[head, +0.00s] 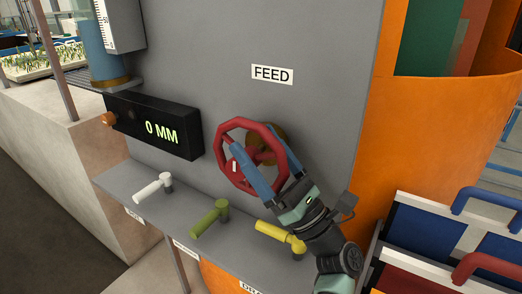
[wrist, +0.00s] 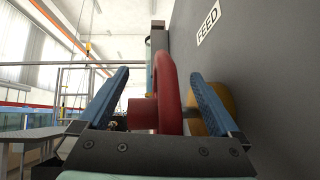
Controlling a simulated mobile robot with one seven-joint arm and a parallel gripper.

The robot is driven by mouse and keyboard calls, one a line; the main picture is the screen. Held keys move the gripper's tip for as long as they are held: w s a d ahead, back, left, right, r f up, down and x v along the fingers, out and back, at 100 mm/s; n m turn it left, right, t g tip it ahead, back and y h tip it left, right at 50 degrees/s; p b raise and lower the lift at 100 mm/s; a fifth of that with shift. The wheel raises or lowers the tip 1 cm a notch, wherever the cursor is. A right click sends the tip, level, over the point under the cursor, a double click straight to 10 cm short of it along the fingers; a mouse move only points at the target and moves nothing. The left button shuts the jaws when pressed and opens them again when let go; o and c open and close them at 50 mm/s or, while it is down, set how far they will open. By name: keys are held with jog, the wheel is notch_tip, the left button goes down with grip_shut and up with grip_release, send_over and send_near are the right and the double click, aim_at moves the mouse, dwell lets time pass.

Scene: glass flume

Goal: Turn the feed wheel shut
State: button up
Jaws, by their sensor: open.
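The red feed wheel (head: 221,152) is mounted on a grey panel (head: 205,60) below a white FEED label (head: 272,74). A brass-coloured hub (head: 276,140) sits behind the wheel. My gripper (head: 254,158) is open at the wheel, with its blue fingers reaching over the wheel's right part. In the wrist view the wheel's rim (wrist: 168,90) stands between the two open fingers (wrist: 158,98), with the right finger on the panel side. I cannot tell whether either finger touches the rim.
A black display (head: 152,126) reading 0 MM is left of the wheel. An orange curved wall (head: 450,120) and a rack with blue and red handles (head: 450,235) are at right.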

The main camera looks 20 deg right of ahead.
notch_tip(320, 180, up, 9)
jog(key=a+n+g+y, duration=0.1)
jog(key=a+n+y, duration=0.2)
jog(key=n+y, duration=0.1)
jog(key=s+d+f+p, duration=0.1)
jog(key=s+d+p, duration=0.1)
jog(key=s+d, duration=0.7)
jog(key=s, duration=0.3)
jog(key=shift+d+f, duration=0.25)
jog(key=shift+d, duration=0.1)
dwell(0.4)
dwell(0.5)
